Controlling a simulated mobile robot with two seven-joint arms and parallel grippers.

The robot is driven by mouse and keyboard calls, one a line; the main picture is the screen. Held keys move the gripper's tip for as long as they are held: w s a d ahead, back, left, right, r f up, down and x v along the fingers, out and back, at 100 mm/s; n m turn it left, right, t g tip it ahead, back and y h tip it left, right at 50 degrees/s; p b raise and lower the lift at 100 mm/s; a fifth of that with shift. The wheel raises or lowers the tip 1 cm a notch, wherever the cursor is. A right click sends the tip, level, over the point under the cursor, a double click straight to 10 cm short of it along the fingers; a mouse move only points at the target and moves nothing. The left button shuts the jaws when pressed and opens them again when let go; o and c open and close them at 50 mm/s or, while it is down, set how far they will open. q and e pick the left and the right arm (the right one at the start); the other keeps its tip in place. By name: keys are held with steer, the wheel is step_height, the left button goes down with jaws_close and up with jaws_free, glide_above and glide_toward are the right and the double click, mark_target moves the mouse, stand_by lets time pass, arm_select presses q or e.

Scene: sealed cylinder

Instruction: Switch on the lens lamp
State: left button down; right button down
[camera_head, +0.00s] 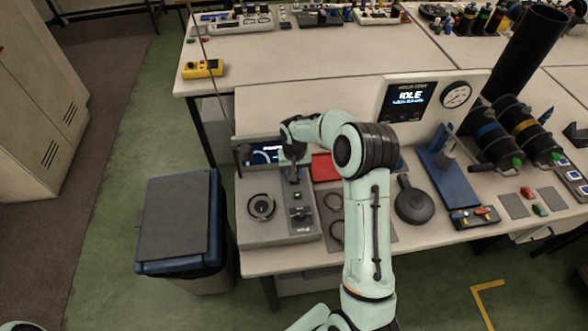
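No part in view is clearly marked as the lens lamp, and I cannot tell whether any lamp is lit. A grey bench device (245,228) stands at the table's left front, with a round black-rimmed ring (261,206) on top and a small lit screen (264,154) behind. A dark control strip (301,223) with small controls runs along its right side. My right gripper (294,179) points down over the back end of this strip. Its fingers are small and dark, so their opening and any contact are unclear. At the bottom left corner only a sliver of my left arm shows; its gripper is out of view.
A lidded bin (178,220) stands left of the table. Right of the device are a red tray (325,167), a black round pan-like object (414,204) and a blue stand (447,178). An upright panel (428,92) reads IDLE. The floor in front is clear.

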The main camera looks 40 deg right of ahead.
steer(key=shift+s, duration=0.15)
steer(key=c, duration=1)
jaws_free()
steer(key=shift+o, duration=0.2)
steer(key=shift+r, duration=0.1)
step_height(320, 180, up, 13)
steer(key=shift+s+a, duration=0.25)
steer(key=shift+s, duration=0.1)
